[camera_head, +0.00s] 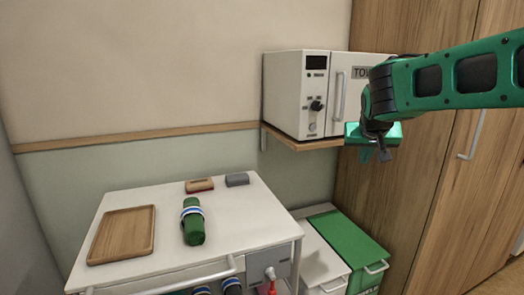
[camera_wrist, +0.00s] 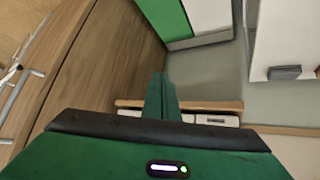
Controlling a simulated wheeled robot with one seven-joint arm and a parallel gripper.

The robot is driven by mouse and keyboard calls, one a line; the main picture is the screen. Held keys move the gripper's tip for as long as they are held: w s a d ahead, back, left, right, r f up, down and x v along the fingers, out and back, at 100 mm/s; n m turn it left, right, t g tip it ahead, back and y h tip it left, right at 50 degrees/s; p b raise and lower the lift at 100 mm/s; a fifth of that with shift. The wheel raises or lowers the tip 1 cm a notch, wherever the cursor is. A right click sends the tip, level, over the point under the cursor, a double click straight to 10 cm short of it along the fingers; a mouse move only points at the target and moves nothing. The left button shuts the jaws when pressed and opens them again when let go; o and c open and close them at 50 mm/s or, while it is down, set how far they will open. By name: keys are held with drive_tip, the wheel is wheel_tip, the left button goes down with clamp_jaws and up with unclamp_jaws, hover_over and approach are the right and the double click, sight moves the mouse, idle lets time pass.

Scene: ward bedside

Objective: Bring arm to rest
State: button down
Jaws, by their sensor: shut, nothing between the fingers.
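My green arm reaches in from the right in the head view. My gripper (camera_head: 376,156) hangs in the air at its end, in front of the wooden wardrobe and by the right end of the wall shelf. In the wrist view my gripper (camera_wrist: 160,92) shows its two green fingers pressed together, with nothing between them. It holds nothing. Whether the gripper is clear of the shelf edge is hard to tell.
A white towel cabinet (camera_head: 285,95) stands on the wall shelf (camera_head: 300,144), close to my arm. Below are a white trolley (camera_head: 245,215) with a wooden tray (camera_head: 122,235) and a banded green roll (camera_head: 193,228), and a green-lidded bin (camera_head: 345,248). The wardrobe (camera_head: 420,200) stands right.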

drive_tip(key=s+d+f+m+g+y, duration=0.1)
drive_tip(key=s+d+f+g, duration=0.2)
drive_tip(key=s, duration=0.7)
drive_tip(key=s+d+f+m+g, duration=0.1)
drive_tip(key=s+d+f, duration=0.35)
drive_tip(key=s, duration=0.45)
drive_tip(key=s+d+f+m+g+y, duration=0.1)
drive_tip(key=s+d+f+g, duration=0.3)
drive_tip(key=s, duration=0.6)
drive_tip(key=s+a+f, duration=0.1)
drive_tip(key=s+f, duration=0.1)
drive_tip(key=s, duration=0.3)
drive_tip(key=s+a+f+y, duration=0.1)
drive_tip(key=s+a+f, duration=0.1)
drive_tip(key=s, duration=0.3)
drive_tip(key=shift+s+a+f, duration=0.25)
drive_tip(key=shift+s+f, duration=0.1)
drive_tip(key=shift+f, duration=0.25)
drive_tip(key=shift+w+f, duration=0.25)
drive_tip(key=shift+w, duration=0.4)
